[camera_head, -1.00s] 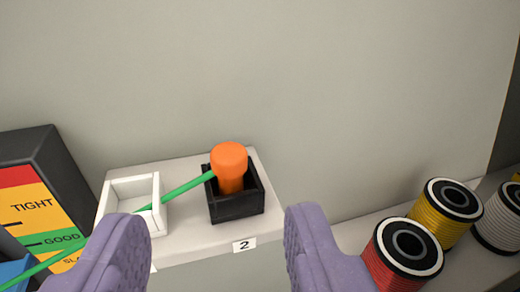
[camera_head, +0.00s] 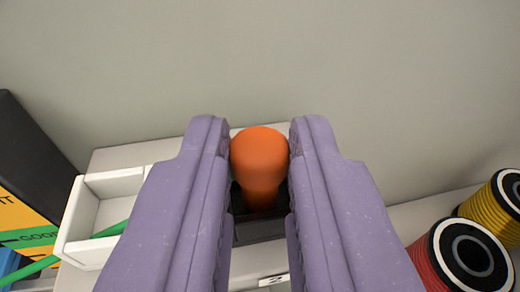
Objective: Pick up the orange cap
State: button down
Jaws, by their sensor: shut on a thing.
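The orange cap (camera_head: 260,160) stands upright in the middle of the camera view, its lower part in a black square box (camera_head: 258,229) on the shelf. My gripper (camera_head: 260,150) has its two purple fingers on either side of the cap's wide top, shut on it. The fingers hide the box's left and right sides.
A white open box (camera_head: 82,222) is left of my fingers, with a green cable (camera_head: 110,231) running across it. A dark gauge block (camera_head: 30,160) stands at far left. Red (camera_head: 463,258) and yellow (camera_head: 496,205) spools stand at right. A grey wall (camera_head: 260,60) rises behind.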

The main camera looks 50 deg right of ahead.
jog(key=shift+r, duration=0.15)
jog(key=shift+r, duration=0.2)
notch_tip(320, 180, up, 3)
jog(key=shift+a+f+b, duration=0.1)
jog(key=shift+a+b, duration=0.05)
jog(key=shift+b, duration=0.35)
jog(key=f+b+v, duration=0.3)
jog(key=v, duration=1.4)
jog(key=shift+s+a+b, duration=0.35)
jog(key=shift+a+b, duration=0.05)
jog(key=shift+a, duration=0.05)
jog(key=shift+w+f, duration=0.1)
jog(key=shift+f, duration=0.15)
